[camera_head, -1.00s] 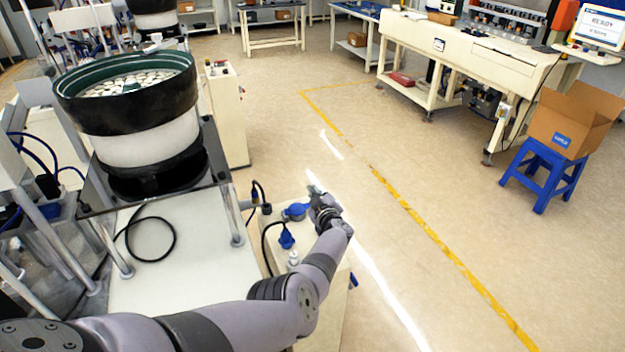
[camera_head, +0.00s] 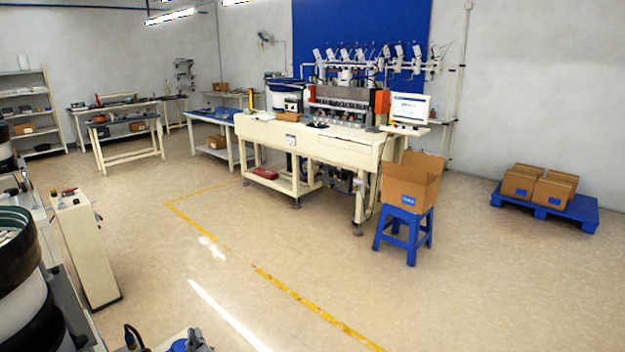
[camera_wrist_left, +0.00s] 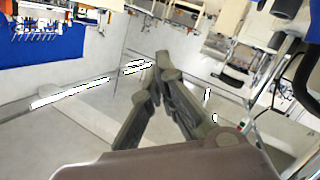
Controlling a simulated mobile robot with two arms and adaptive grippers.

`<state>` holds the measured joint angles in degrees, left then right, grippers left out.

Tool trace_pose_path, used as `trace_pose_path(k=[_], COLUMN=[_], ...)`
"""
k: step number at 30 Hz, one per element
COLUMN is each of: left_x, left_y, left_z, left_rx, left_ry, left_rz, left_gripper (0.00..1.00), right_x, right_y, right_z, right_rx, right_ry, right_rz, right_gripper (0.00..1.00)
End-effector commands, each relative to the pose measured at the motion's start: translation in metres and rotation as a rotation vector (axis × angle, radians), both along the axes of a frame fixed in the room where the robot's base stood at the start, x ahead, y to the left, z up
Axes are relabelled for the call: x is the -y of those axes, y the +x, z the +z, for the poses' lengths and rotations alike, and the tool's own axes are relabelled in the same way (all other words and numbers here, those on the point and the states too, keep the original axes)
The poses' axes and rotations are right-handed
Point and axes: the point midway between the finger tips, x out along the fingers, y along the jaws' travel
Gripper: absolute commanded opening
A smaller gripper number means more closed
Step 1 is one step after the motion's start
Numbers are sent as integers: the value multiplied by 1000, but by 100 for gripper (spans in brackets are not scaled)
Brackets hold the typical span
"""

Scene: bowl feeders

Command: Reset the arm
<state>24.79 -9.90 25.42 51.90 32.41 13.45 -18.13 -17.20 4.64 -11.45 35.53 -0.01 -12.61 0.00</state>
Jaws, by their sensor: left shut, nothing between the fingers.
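My left gripper (camera_head: 198,341) shows only as a small grey piece at the bottom edge of the head view, beside a blue fitting (camera_head: 179,346). In the left wrist view its two dark fingers (camera_wrist_left: 160,66) come together at their tips, with nothing between them. The fingers appear clear of any surface. The rest of my left arm is outside the head view. My right gripper is in neither view.
A bowl feeder (camera_head: 18,262) is cut off at the left edge, near a cream cabinet (camera_head: 85,248). A long cream workbench (camera_head: 330,150) stands ahead; a cardboard box (camera_head: 410,184) sits on a blue stool (camera_head: 403,236). A blue pallet (camera_head: 585,213) is at right. The floor between is open.

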Motion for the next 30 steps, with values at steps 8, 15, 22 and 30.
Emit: trace_pose_path(k=[8, 15, 22, 30], left_x=[41, 92, 114, 122], left_y=[-89, -221, -317, -393], left_z=[-14, -24, -12, 7], left_rx=[-296, -668, -903, -1077], left_ry=[187, 294, 328, 335], left_rz=[-442, -716, -818, -865], left_gripper=[0, 0, 0, 0], right_x=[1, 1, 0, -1], right_y=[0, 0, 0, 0], right_z=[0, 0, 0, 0], right_rx=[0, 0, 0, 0], right_ry=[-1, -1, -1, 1], right_rz=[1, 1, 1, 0], right_gripper=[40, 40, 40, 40])
